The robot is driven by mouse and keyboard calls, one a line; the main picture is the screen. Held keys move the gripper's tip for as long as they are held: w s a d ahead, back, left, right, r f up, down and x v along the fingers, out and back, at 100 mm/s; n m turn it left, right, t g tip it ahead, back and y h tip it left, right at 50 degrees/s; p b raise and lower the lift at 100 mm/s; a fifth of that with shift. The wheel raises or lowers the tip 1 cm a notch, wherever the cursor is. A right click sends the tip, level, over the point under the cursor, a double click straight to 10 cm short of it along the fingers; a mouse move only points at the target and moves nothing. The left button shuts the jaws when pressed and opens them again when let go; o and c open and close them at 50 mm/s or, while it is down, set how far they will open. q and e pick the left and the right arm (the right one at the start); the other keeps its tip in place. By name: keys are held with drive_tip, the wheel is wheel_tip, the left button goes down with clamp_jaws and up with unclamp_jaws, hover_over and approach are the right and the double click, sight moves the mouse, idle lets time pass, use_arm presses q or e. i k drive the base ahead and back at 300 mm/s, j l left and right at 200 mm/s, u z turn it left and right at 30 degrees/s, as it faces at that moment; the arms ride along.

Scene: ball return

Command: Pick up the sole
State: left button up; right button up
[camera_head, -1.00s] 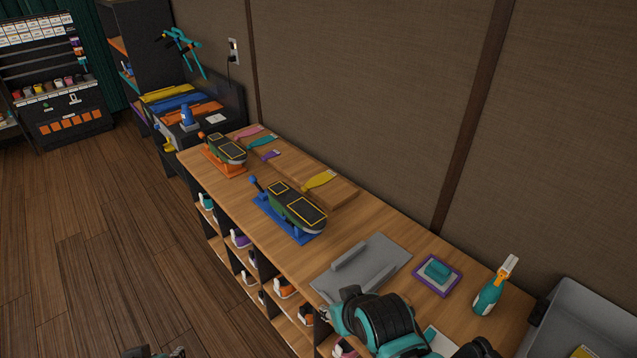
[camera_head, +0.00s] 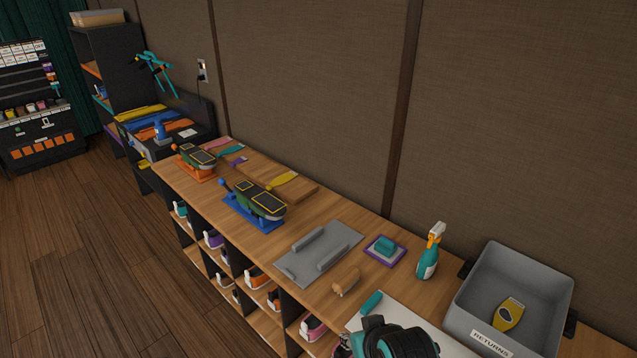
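A yellow sole-shaped piece (camera_head: 508,315) with a dark round patch lies inside the grey bin labelled RETURNS (camera_head: 462,305) at the right. Another yellow flat piece (camera_head: 284,179) lies on a wooden board (camera_head: 302,192) towards the back of the bench, with purple (camera_head: 237,161), teal (camera_head: 232,149) and pink (camera_head: 216,142) flat pieces farther left. I cannot tell which one the task means. A teal and black part of my arm shows at the bottom edge, left of the bin. Neither gripper's fingers are in view.
The wooden bench (camera_head: 214,200) holds two shoe forms on blue (camera_head: 252,213) and orange (camera_head: 194,170) stands, a grey tray (camera_head: 338,238), a purple-edged pad (camera_head: 384,250), a brush (camera_head: 346,281), a white mat (camera_head: 432,333) and a spray bottle (camera_head: 428,255). Shoes fill the shelves below.

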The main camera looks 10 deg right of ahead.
sight(285, 178)
drive_tip(key=i+z, duration=0.1)
drive_tip(key=z, duration=0.35)
drive_tip(key=j+z, duration=0.2)
drive_tip(key=z, duration=0.3)
drive_tip(key=i+j+z, duration=0.15)
drive_tip(key=z, duration=0.3)
drive_tip(key=j+z, duration=0.15)
drive_tip(key=z, duration=0.3)
drive_tip(key=i+j, duration=0.1)
drive_tip(key=j, duration=0.75)
drive_tip(key=i+j, duration=0.1)
drive_tip(key=j, duration=0.8)
drive_tip(key=i+j, duration=0.1)
drive_tip(key=j, duration=0.75)
drive_tip(key=i+j, duration=0.1)
drive_tip(key=j, duration=0.75)
drive_tip(key=i+j, duration=0.1)
drive_tip(key=j, duration=0.8)
